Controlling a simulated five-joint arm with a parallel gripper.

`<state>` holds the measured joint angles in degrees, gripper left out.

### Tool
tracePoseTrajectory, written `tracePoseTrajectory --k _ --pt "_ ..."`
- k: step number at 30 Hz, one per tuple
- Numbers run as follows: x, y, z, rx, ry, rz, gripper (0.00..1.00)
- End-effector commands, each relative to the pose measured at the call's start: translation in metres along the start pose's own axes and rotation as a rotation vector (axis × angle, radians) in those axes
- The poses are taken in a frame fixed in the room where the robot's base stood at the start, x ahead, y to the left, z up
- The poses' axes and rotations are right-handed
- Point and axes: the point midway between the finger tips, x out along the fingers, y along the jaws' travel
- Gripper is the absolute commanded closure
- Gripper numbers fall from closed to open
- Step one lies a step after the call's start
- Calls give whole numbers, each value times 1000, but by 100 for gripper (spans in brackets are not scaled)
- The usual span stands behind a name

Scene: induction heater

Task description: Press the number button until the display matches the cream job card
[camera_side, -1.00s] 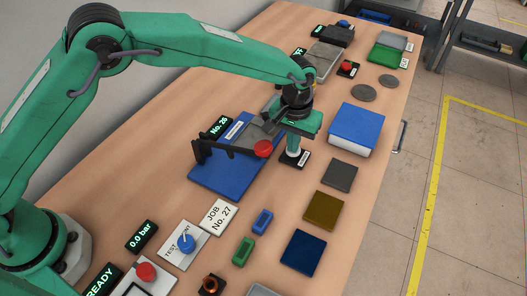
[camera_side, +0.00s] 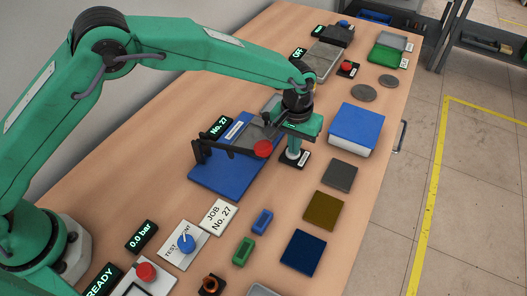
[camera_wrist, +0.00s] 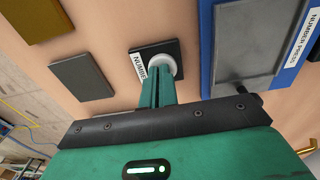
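The cream job card (camera_side: 221,217) lies flat on the bench and reads "JOB No. 27". The display (camera_side: 216,127) at the back of the blue press base reads "No. 27". The number button (camera_side: 294,150) is a pale round cap on a black base, partly labelled "NUMBER" in the wrist view (camera_wrist: 160,57). My gripper (camera_wrist: 160,82) is shut and empty, its fingertips at the near edge of the button cap. In the side view, my gripper (camera_side: 296,136) is right over the button; I cannot tell whether they touch.
The blue press base (camera_side: 205,181), with a black lever and red knob (camera_side: 263,149), stands just left of my gripper. A blue box (camera_side: 356,128) is to the right. Grey (camera_side: 340,176), brown (camera_side: 323,210) and navy (camera_side: 303,252) plates lie nearer the front.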

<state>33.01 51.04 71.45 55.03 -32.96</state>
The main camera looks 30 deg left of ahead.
Motion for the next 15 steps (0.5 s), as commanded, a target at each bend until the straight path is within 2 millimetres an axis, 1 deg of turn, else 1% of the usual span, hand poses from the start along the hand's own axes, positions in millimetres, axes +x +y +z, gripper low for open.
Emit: tracePoseTrajectory --k 1,5,11,15 --pt "6 -5 5 -2 -21 -14 100" --pt "-7 -3 4 -1 -18 -12 100" --pt "-39 1 0 0 -1 -1 100" --pt "-65 2 0 0 1 1 100"
